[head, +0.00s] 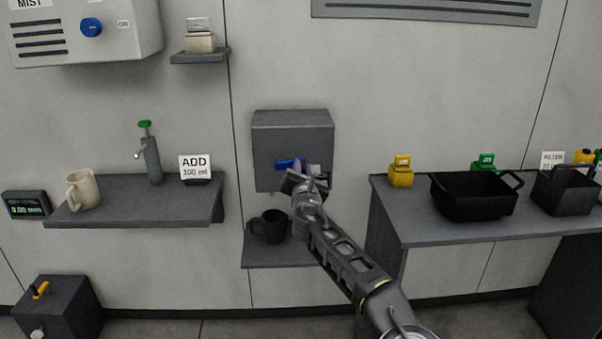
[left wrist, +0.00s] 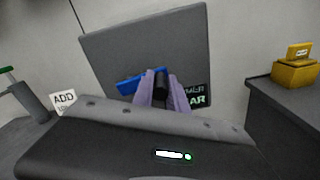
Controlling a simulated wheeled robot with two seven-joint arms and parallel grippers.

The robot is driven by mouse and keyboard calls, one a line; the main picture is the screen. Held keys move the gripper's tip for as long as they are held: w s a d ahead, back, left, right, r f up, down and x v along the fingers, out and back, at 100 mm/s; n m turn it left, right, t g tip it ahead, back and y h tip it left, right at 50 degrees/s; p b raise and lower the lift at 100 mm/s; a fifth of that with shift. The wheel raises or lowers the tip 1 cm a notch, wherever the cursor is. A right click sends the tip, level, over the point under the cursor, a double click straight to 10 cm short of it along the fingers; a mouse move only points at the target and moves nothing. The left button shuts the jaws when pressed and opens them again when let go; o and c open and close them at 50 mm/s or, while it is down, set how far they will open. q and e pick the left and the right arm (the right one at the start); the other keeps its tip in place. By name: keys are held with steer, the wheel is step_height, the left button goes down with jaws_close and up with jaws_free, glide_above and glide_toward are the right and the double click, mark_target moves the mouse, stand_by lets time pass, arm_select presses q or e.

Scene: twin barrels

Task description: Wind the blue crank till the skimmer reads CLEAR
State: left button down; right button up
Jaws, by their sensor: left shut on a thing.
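The skimmer is a grey wall box (head: 292,130) with a blue crank (head: 288,163) on its front. The blue crank arm also shows in the left wrist view (left wrist: 129,85), with a dark knob at its right end. My left gripper (head: 305,178) is in front of the box; in the left wrist view its fingers (left wrist: 161,88) are shut on the crank's dark knob. The box's small dark display (left wrist: 197,97) is partly covered by the fingers; its visible green letters end in "AR". My right gripper is not in view.
A dark mug (head: 270,227) stands on the low shelf (head: 272,257) under the box. The left shelf (head: 135,213) holds a beige mug, a pump and an ADD sign. A black tub (head: 473,196) and a yellow canister (head: 401,172) stand on the right counter.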

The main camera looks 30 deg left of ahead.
arm_select(q)
steer(key=shift+f+m, duration=0.15)
steer(key=shift+m, duration=0.15)
steer(key=c, duration=1.3)
jaws_free()
steer(key=shift+s, duration=0.1)
steer(key=v, duration=0.7)
steer(key=shift+s+d+b, duration=0.2)
steer(key=shift+d+b, duration=0.05)
steer(key=shift+b, duration=0.15)
